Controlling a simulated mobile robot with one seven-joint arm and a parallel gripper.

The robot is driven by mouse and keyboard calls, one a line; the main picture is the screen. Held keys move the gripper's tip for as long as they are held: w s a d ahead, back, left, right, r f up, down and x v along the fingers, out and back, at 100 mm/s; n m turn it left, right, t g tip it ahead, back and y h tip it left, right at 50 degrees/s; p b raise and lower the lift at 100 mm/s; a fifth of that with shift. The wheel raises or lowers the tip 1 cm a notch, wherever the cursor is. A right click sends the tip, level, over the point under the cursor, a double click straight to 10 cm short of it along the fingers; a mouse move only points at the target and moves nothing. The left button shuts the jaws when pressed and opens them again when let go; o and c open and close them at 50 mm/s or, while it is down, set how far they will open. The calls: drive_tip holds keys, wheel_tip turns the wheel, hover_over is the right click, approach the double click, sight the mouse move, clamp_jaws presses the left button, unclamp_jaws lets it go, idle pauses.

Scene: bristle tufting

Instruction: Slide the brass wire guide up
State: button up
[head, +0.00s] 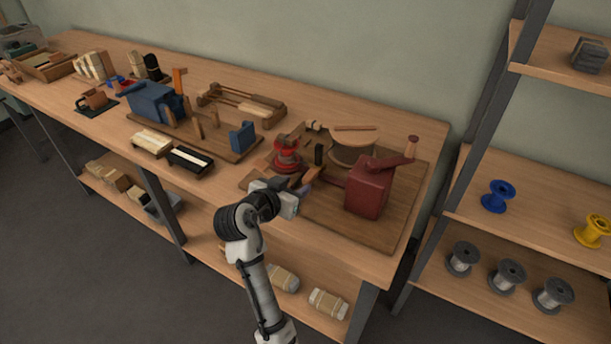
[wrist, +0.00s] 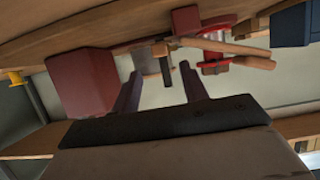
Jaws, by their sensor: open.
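My gripper (head: 302,187) is at the front of the wooden machine board, left of the dark red crank box. In the wrist view my gripper (wrist: 160,82) is open, its two dark fingers apart with nothing clearly held between them. Beyond the fingertips a small brownish upright piece (wrist: 164,67) stands beside a dark post. It may be the brass wire guide, but I cannot tell for sure. In the head view my gripper and wrist cover part of this area.
The crank box (head: 366,190) stands close to the right of my gripper. A red round-based device (head: 287,155) is just behind it. A round wooden disc (head: 353,143) is at the back. A blue vise-like block (head: 155,103) and brush blocks lie left.

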sight(307, 178)
drive_tip(key=p+x, duration=0.1)
drive_tip(key=x, duration=0.5)
drive_tip(key=shift+w+d, duration=0.15)
drive_tip(key=shift+w, duration=0.05)
clamp_jaws()
